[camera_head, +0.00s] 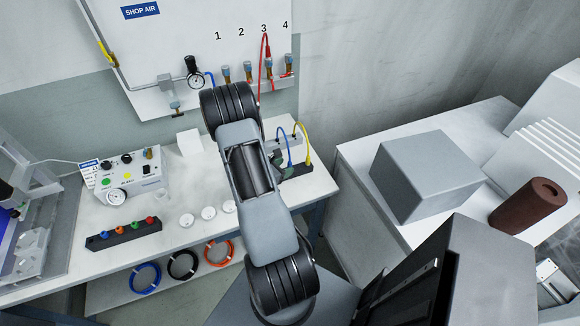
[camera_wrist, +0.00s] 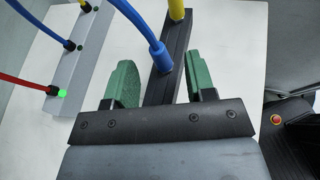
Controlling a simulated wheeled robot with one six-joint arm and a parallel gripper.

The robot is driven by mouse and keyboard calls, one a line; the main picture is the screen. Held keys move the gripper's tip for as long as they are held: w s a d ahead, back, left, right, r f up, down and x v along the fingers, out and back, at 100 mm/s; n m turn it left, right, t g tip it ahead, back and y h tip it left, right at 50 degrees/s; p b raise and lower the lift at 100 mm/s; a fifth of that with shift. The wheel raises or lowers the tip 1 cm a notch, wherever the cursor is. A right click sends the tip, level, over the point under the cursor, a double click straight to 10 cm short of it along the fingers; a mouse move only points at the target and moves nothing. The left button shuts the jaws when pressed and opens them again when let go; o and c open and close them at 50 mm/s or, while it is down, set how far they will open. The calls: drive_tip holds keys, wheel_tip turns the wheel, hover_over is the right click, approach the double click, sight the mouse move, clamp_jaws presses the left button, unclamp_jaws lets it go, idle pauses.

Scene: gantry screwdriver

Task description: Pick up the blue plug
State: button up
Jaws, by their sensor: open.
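The blue plug (camera_wrist: 161,58) is on the end of a blue cable and stands in a black bar (camera_wrist: 178,40). In the head view the blue plug (camera_head: 290,163) shows beside my arm, near the table's right end. My gripper (camera_wrist: 160,66) is open, with one green finger on each side of the black bar and the blue plug lying between them in the picture. I see no finger touching the plug. The yellow plug (camera_wrist: 176,10) stands farther along the same bar. In the head view my arm hides most of the gripper.
A grey box (camera_wrist: 92,50) with red and blue cable ends and a green light lies left of the bar. A control box (camera_head: 125,178), a black rack of coloured plugs (camera_head: 123,235) and white discs (camera_head: 208,213) lie on the table. A wall panel (camera_head: 190,35) stands behind.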

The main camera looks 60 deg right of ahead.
sight(289, 166)
drive_tip(key=shift+x, duration=1.8)
drive_tip(key=shift+s+a, duration=0.1)
clamp_jaws()
